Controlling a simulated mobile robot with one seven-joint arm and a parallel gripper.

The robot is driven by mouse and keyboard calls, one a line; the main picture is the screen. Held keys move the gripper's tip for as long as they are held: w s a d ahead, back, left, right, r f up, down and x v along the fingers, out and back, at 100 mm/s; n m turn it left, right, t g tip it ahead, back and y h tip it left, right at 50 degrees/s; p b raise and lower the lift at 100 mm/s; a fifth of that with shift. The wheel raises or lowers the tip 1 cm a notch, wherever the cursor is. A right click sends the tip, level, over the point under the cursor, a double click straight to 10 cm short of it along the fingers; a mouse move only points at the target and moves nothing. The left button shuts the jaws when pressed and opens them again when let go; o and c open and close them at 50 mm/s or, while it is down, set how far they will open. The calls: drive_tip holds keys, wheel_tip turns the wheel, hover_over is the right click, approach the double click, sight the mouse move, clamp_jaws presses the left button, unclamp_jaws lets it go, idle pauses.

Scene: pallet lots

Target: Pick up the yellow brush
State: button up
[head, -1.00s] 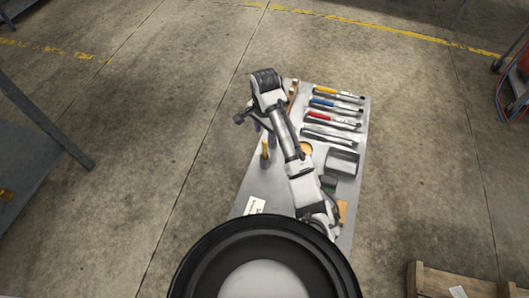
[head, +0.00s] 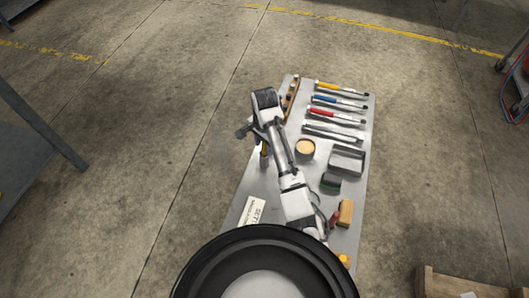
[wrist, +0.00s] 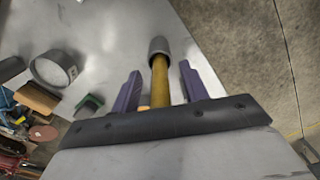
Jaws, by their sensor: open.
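The yellow brush, a yellow handle (wrist: 159,82) with a grey cylindrical end, shows in the wrist view between the two purple fingers of my gripper (wrist: 160,70). The fingers are open, one on each side, with a visible gap to the handle. The grey end reaches past the fingertips. The handle's near end is hidden behind the gripper body. In the head view only a sliver of yellow (head: 264,151) shows beside my arm, at the left side of the grey table (head: 258,190).
Torque wrenches with yellow, blue and red marks (head: 337,115) lie at the table's far right. A round tin (head: 305,149), a grey tray (head: 347,160), a green-black block (head: 330,182) and a tan block (head: 346,213) stand right of my arm. A paper label (head: 252,211) lies near left.

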drive_tip(key=shift+f, duration=0.35)
clamp_jaws()
